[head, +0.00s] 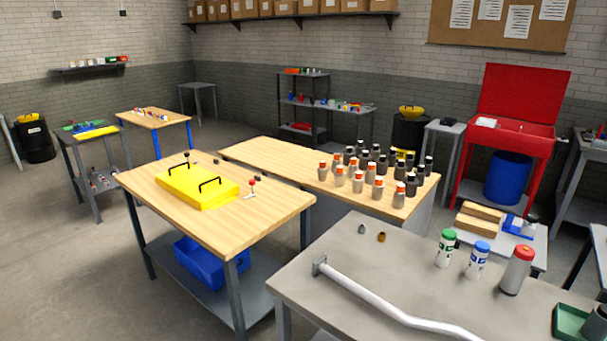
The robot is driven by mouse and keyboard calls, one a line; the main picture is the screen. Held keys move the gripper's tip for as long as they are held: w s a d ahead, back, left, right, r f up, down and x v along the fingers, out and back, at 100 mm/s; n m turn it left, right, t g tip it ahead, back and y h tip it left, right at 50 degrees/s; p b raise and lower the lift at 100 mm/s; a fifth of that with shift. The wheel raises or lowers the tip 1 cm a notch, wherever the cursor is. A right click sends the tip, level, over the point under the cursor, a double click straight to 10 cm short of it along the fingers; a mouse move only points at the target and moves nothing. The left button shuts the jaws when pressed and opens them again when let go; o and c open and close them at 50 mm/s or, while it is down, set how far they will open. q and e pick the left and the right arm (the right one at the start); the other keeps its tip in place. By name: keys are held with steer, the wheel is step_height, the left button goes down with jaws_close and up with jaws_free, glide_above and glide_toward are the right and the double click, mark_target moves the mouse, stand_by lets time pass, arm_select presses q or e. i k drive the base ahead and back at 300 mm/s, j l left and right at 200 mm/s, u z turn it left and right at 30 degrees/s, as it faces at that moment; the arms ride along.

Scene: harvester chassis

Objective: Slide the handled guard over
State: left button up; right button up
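The handled guard (198,188) is a flat yellow block-like cover with two black bar handles on top. It lies on the wooden top of a work table (270,220) left of centre in the head view. One black handle (178,167) is toward its far left, the other black handle (210,184) toward its near right. Small dark pieces and a small red-topped lever (252,187) stand on the table near it. What is under the guard is hidden. Neither of my grippers is in view.
A blue bin (212,262) sits on the table's lower shelf. A second wooden table (290,158) behind holds many bottles. A grey table (330,240) at front right carries a bent white pipe (385,308) and several containers. Open floor (70,270) lies to the left.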

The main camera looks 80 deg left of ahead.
mark_target(204, 190)
steer(key=u, duration=3.55)
steer(key=i+j+z, duration=0.1)
steer(key=i+j, duration=0.4)
steer(key=i, duration=0.35)
steer(key=i+j, duration=0.55)
steer(key=i, duration=0.25)
steer(key=i+j+z, duration=0.15)
steer(key=i+j, duration=0.4)
steer(key=i, duration=0.3)
steer(key=i+j+z, duration=0.1)
steer(key=i+j, duration=0.55)
steer(key=i, duration=0.1)
